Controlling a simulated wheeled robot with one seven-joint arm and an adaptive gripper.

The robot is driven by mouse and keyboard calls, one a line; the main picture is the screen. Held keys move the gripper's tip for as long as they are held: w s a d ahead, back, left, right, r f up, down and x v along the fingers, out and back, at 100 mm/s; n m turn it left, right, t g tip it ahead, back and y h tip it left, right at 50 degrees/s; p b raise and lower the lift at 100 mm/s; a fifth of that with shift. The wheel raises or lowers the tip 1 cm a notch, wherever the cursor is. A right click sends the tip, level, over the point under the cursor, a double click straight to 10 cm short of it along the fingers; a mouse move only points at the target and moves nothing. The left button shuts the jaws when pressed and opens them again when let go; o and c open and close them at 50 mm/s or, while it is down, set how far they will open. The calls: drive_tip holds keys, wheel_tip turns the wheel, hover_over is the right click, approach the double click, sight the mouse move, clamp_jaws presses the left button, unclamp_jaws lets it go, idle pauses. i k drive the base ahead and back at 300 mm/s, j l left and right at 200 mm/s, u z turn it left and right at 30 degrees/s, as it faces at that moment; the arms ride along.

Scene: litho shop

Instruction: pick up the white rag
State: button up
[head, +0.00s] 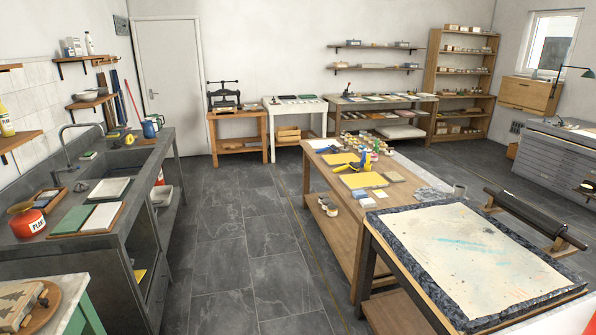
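I cannot make out with certainty which thing is the white rag. A small whitish block or folded piece (367,203) lies on the near end of the wooden worktable (338,213). My gripper is not in view.
A dark counter with a sink (128,158) runs along the left, holding trays and a red can (27,222). The stone-topped table (470,250) fills the near right. An open tiled floor aisle (245,235) lies between. Benches line the back wall.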

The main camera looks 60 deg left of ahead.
sight(367, 203)
drive_tip(key=u, duration=1.75)
